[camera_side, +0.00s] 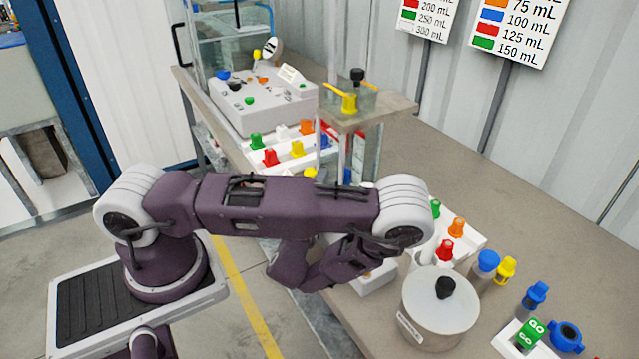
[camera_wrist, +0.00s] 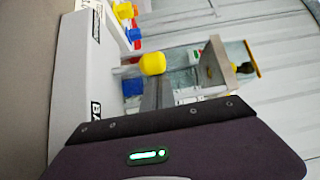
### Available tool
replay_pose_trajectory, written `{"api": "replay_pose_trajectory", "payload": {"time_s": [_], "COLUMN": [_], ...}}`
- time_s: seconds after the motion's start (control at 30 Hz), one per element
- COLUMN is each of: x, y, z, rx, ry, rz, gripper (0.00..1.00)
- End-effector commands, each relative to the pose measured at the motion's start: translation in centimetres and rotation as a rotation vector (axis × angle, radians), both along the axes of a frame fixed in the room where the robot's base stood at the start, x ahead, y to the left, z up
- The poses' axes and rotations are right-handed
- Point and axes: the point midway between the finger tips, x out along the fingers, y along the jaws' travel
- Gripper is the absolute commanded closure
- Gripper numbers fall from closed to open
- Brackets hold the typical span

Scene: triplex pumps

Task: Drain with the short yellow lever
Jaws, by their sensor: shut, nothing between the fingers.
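In the wrist view a rounded yellow knob (camera_wrist: 152,63) shows at the tip of my gripper (camera_wrist: 155,84). The gripper's dark grey fingers look shut and empty, just below the knob. I cannot tell whether they touch it. In the side view my arm hides the gripper. A small yellow piece (camera_side: 310,172) shows just above the arm there; I cannot tell if it is the same knob. A yellow lever (camera_side: 348,103) stands on the raised slab with a long yellow bar. Another small yellow knob (camera_side: 257,54) is at the back box. Which one is the short lever is unclear.
The raised slab (camera_side: 385,109) carries a black knob (camera_side: 357,75). A white control box (camera_side: 262,103) stands behind. Several coloured knobs line white panels. A white round pot (camera_side: 440,310) and blue and yellow parts stand at the front right. The bench's right side (camera_side: 540,230) is clear.

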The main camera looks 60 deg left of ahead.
Motion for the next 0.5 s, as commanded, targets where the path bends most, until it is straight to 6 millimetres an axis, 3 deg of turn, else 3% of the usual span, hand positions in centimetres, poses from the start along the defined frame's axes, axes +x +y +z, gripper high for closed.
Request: {"api": "replay_pose_trajectory", "payload": {"time_s": [0.17,0.37,0.5], "x": [-0.1,-2.2,-2.4], "y": [0.0,0.0,0.0], "z": [0.0,-0.2,-0.2], "rx": [0.001,0.003,0.001], "ry": [0.001,0.004,0.001], "rz": [0.0,0.0,0.001], "gripper": [1.0,1.0,1.0]}}
